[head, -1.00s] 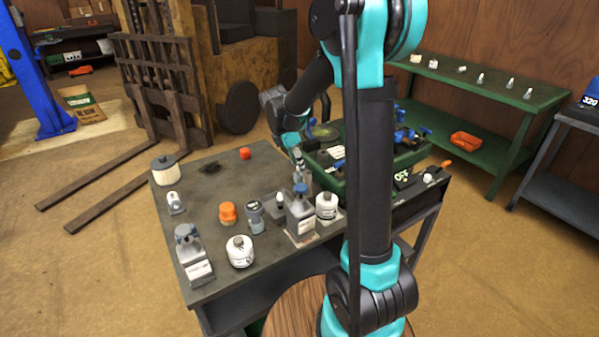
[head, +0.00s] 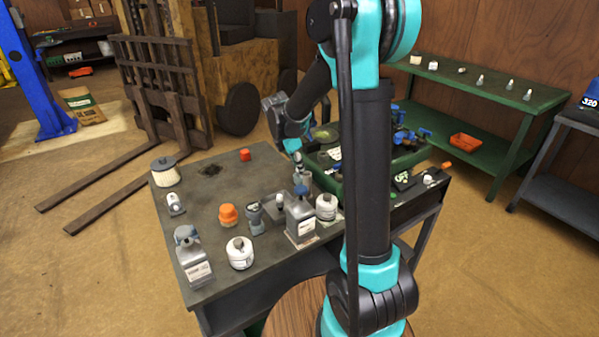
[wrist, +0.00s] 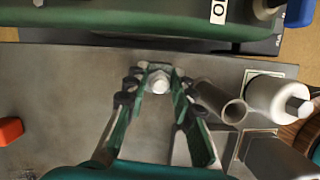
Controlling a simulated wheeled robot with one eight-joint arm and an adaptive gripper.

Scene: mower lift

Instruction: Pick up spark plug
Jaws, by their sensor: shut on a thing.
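My gripper (wrist: 158,80) is shut on a small pale piece (wrist: 160,86), seen nearly end-on between the fingertips in the wrist view. It appears to be the spark plug, but its length is hidden. In the head view my wrist hangs over the far right of the dark worktable (head: 205,215), beside the green crate (head: 345,185). The fingertips are too small there to read. In the wrist view an open grey cylinder (wrist: 222,103) stands close to the right finger.
A white canister (wrist: 270,97) stands right of the fingers. The far-left tabletop has free room. A green bench (head: 490,90) stands behind right.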

